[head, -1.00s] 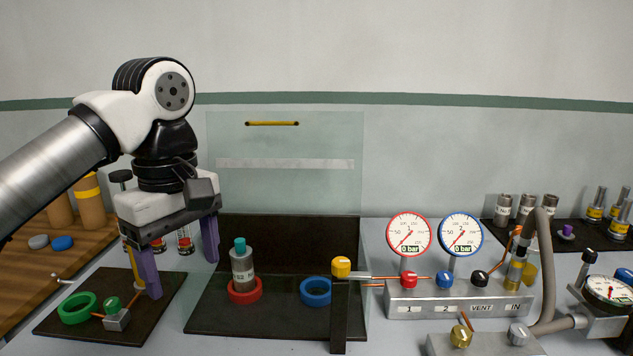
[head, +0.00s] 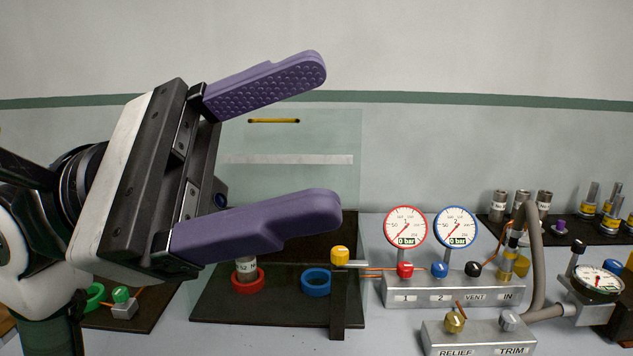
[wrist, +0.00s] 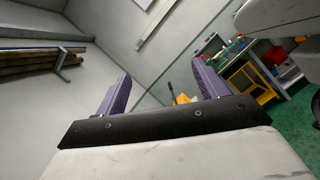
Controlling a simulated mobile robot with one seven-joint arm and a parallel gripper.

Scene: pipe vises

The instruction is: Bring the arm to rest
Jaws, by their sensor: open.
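My gripper (head: 328,135) is open and empty, with two purple fingers spread wide. It is raised close to the head camera and points right. In the wrist view its fingers (wrist: 160,95) show against the room, with nothing between them. My wrist is at the left edge of the head view. The lower finger hides the upper part of the grey cylinder (head: 246,267) that stands in the red ring (head: 247,285).
A clear panel (head: 290,140) stands behind the dark mat (head: 270,315). A blue ring (head: 316,283) and a yellow knob (head: 340,256) are nearby. The gauge manifold (head: 450,291) stands to the right. Space above the manifold is clear.

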